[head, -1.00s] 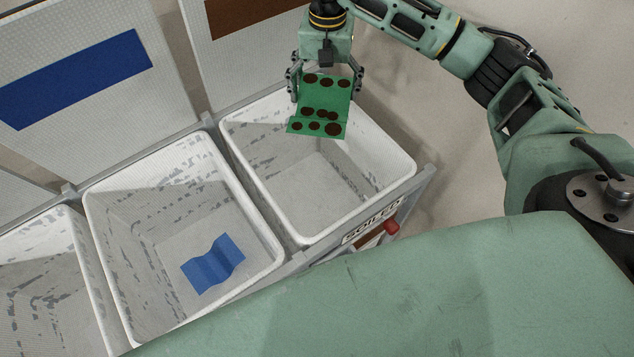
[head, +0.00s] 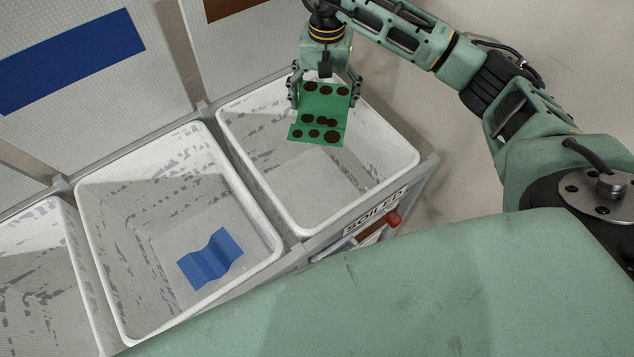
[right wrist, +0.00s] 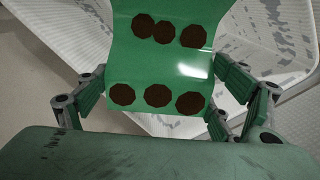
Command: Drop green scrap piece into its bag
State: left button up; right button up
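The green scrap piece (head: 324,103) is a wavy green sheet with several dark brown round spots. My right gripper (head: 323,97) is shut on it by its two side edges. The piece hangs over the back part of the rightmost white bag (head: 258,150), which bears a "SOILED" label (head: 375,213) on its front. In the right wrist view the green piece (right wrist: 158,72) sits between the fingers of my right gripper (right wrist: 160,97). How far it is above the bag's floor is hard to tell. My left gripper is not in view.
A middle white bag (head: 115,235) holds a blue wavy piece (head: 210,260). Another white bag (head: 35,270) is partly cut off at left. Behind stand panels with a blue stripe (head: 70,60) and a brown stripe (head: 228,8). A red knob (head: 393,219) sits at the rack's front.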

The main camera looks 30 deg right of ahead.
jog(key=o, duration=0.3)
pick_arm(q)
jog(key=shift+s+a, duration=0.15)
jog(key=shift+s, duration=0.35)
pick_arm(e)
notch_tip(320, 180, up, 12)
jog(key=shift+r, duration=0.1)
dwell(0.4)
